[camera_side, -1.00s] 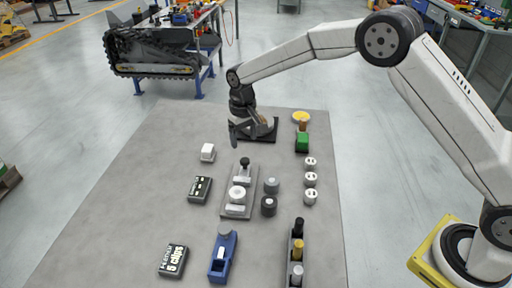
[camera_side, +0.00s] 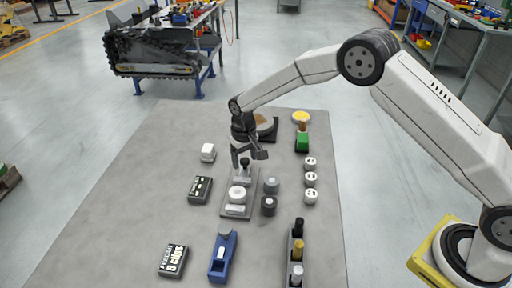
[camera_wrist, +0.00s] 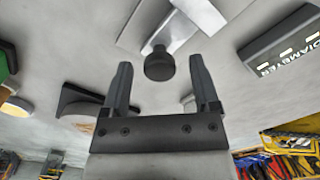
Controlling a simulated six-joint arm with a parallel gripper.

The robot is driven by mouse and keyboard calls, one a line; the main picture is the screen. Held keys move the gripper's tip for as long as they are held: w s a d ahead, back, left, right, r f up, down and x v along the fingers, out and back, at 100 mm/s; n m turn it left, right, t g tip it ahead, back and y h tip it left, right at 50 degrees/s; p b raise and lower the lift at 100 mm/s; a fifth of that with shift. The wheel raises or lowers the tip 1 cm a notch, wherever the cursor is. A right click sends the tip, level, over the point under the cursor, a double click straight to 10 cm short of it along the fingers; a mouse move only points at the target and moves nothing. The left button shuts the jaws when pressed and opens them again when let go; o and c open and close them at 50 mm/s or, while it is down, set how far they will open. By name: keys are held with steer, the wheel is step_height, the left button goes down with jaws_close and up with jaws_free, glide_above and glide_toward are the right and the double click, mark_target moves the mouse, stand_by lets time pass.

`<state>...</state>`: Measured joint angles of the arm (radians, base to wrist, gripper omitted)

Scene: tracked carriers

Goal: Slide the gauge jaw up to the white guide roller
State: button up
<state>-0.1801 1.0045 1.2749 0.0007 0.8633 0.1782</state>
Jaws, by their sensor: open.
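The gauge is a grey plate (camera_side: 229,212) near the middle of the mat. On it stands the white guide roller (camera_side: 238,191), with a pale block in front. The gauge jaw, with its black knob (camera_side: 244,163), is at the plate's far end, apart from the roller. My gripper (camera_side: 249,158) is open and points down just over the knob. In the wrist view the knob (camera_wrist: 159,65) appears between the two spread fingers of my gripper (camera_wrist: 161,68), touching neither in the picture. Part of the jaw is hidden behind its knob.
Grey and dark rollers (camera_side: 271,186) stand close right of the plate, with several white rollers (camera_side: 310,180) further right. A dark label block (camera_side: 200,189) and a white block (camera_side: 208,152) lie left. A blue holder (camera_side: 223,260) and a black rack (camera_side: 297,255) stand in front.

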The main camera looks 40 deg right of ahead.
jaws_close()
stand_by(1.5)
